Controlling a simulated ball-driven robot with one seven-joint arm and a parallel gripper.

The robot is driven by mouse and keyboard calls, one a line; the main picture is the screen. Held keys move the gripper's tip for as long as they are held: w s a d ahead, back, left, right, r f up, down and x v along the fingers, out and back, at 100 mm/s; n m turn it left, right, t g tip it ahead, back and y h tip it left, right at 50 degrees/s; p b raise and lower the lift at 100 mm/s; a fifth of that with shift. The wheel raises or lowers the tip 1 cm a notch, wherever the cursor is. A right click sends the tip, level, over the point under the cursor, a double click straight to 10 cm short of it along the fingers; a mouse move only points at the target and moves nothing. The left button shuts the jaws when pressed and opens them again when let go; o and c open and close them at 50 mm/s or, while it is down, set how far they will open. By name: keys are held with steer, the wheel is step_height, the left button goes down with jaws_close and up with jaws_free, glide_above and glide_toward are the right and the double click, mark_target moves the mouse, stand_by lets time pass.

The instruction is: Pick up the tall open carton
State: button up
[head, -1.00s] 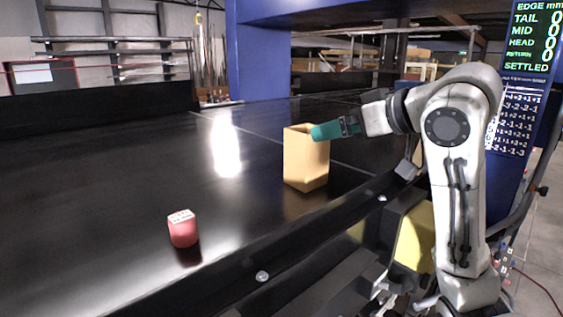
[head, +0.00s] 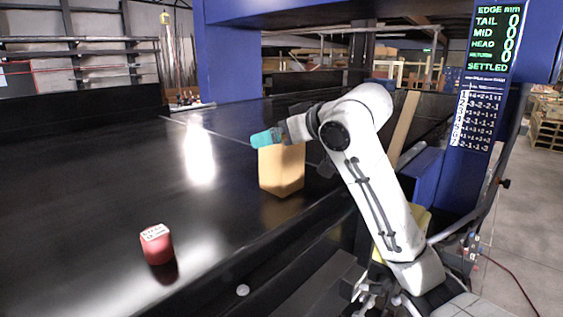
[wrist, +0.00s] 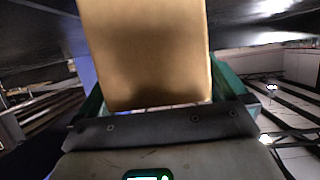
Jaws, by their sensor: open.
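The tall tan carton (head: 283,172) stands upright on the black conveyor, towards its near right edge. My gripper (head: 262,139), with teal fingers, is at the carton's top edge in the head view and hides part of its rim and opening. In the wrist view the carton's wall (wrist: 145,55) fills the upper middle. Green finger parts (wrist: 232,85) show at both sides of it there. The jaws are open; I cannot tell whether a finger touches the carton.
A red box (head: 157,244) with a white printed top stands on the near part of the conveyor (head: 90,190), well left of the carton. A blue post (head: 234,60) and a blue panel with a display (head: 495,40) stand behind and at right.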

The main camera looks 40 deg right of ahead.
steer(key=shift+w+f, duration=0.25)
steer(key=shift+w, duration=0.25)
steer(key=c, duration=1.2)
